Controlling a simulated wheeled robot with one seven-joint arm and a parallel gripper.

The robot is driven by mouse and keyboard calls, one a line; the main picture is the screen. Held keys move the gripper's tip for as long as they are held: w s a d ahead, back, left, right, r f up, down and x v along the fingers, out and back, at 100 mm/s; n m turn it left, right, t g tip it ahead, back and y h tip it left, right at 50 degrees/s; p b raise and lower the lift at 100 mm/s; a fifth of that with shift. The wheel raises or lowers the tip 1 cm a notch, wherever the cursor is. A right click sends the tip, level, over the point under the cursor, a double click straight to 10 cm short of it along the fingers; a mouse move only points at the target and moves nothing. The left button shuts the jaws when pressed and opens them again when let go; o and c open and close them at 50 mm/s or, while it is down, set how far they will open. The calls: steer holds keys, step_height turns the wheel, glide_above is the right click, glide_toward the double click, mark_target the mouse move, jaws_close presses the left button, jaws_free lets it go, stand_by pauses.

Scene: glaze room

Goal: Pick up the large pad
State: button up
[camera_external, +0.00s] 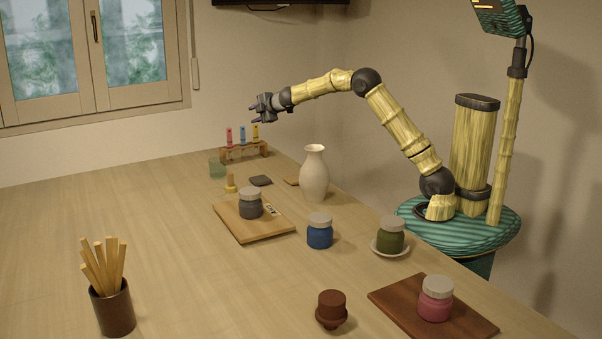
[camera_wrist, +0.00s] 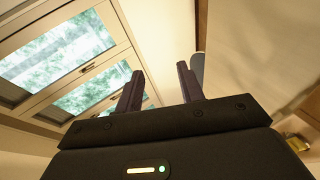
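Two small flat pieces that look like pads lie on the table in the external view. One is a dark grey pad (camera_external: 260,181), and the other is a tan pad (camera_external: 292,181) partly hidden behind the white vase. The dark one looks a little larger, but I cannot be sure of their sizes. My gripper (camera_external: 252,113) is high above the far part of the table, well above and apart from both pads. Its fingers are spread and empty, as the wrist view (camera_wrist: 160,70) also shows. No pad can be made out in the wrist view.
The white vase (camera_external: 314,174) stands right beside the tan pad. A rack (camera_external: 244,152) with coloured tubes and a green glass (camera_external: 217,169) stand behind. A wooden board (camera_external: 240,229) with a grey jar (camera_external: 249,206) and a blue jar (camera_external: 320,235) are nearer.

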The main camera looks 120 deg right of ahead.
steer(key=w+a+r+m+t+y+p, duration=0.2)
steer(key=w+a+r+m+t+p, duration=0.15)
steer(key=r+p, duration=0.25)
steer(key=w+a+r+m+t+y+p, duration=0.1)
steer(key=w+a+r+m+t+p, duration=0.1)
steer(key=w+a+r+m+p, duration=0.4)
steer(key=w+a+r+m+t+y+p, duration=0.2)
steer(key=r+m+p, duration=0.1)
steer(key=r+p, duration=0.3)
steer(key=s+a+f+m+t+y+b, duration=0.1)
steer(key=a+f+m+y, duration=0.2)
steer(key=a+f+m, duration=0.6)
steer(key=s+a+f+m+t+y+b, duration=0.1)
steer(key=a+f+m+y, duration=0.3)
steer(key=a+f+m, duration=0.6)
steer(key=a+m+b, duration=0.1)
steer(key=a+m, duration=0.4)
steer(key=m, duration=0.1)
steer(key=shift+s+a, duration=0.15)
steer(key=shift+a, duration=0.2)
steer(key=p, duration=0.2)
glide_toward(229, 174)
steer(key=x, duration=0.4)
steer(key=shift+d, duration=0.1)
steer(key=shift+w+f, duration=0.15)
steer(key=shift+w, duration=0.1)
